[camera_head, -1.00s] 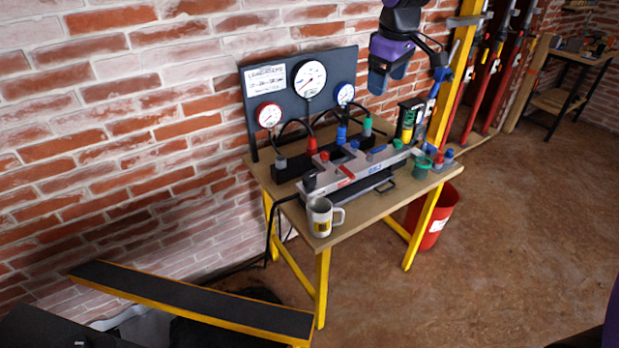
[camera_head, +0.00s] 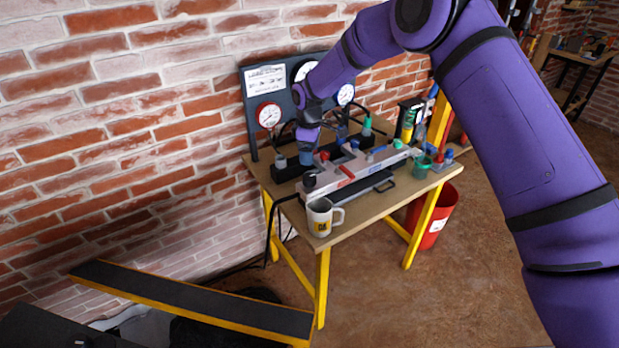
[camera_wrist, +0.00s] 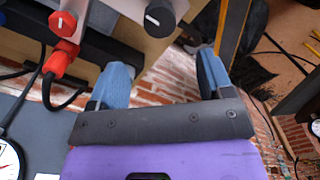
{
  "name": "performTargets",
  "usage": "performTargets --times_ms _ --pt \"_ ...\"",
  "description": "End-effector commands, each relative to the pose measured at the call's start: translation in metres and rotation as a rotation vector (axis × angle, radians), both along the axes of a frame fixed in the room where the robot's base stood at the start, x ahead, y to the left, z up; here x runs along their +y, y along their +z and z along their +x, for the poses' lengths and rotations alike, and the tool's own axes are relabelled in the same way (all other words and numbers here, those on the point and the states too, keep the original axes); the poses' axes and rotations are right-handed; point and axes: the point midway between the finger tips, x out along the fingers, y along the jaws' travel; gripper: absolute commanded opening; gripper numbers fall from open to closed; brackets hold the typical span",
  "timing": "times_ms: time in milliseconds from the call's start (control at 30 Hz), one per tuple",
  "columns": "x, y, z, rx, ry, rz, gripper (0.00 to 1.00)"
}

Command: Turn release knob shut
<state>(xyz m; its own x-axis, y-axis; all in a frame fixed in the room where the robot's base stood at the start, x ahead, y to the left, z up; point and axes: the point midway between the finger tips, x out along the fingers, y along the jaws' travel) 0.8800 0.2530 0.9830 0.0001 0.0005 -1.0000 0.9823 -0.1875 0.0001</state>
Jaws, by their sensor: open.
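A black round knob (camera_wrist: 160,18) with a white pointer line sits on the near end of the grey pump block (camera_head: 352,170). It also shows in the head view (camera_head: 310,180). A red knob (camera_wrist: 63,22) with a white line sits beside it. No label tells me which is the release knob. My gripper (camera_wrist: 163,68) is open, with two blue fingertips apart and nothing between them. In the wrist view both knobs lie beyond the fingertips, clear of them. In the head view my gripper (camera_head: 307,155) is over the block's left end, partly hiding the hoses behind.
A gauge panel (camera_head: 258,90) stands at the table's back against the brick wall. A white mug (camera_head: 319,218) stands at the table's front-left corner. A red hose connector (camera_wrist: 58,64) and black hoses are close to my gripper. A red bucket (camera_head: 440,215) stands below right.

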Motion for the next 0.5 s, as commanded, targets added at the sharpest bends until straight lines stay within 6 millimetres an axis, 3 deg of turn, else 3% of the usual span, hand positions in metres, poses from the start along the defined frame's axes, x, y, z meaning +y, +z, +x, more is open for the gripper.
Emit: performTargets --times_ms 500 --pt "-0.001 -0.081 0.0 0.001 -0.002 -0.001 0.74"
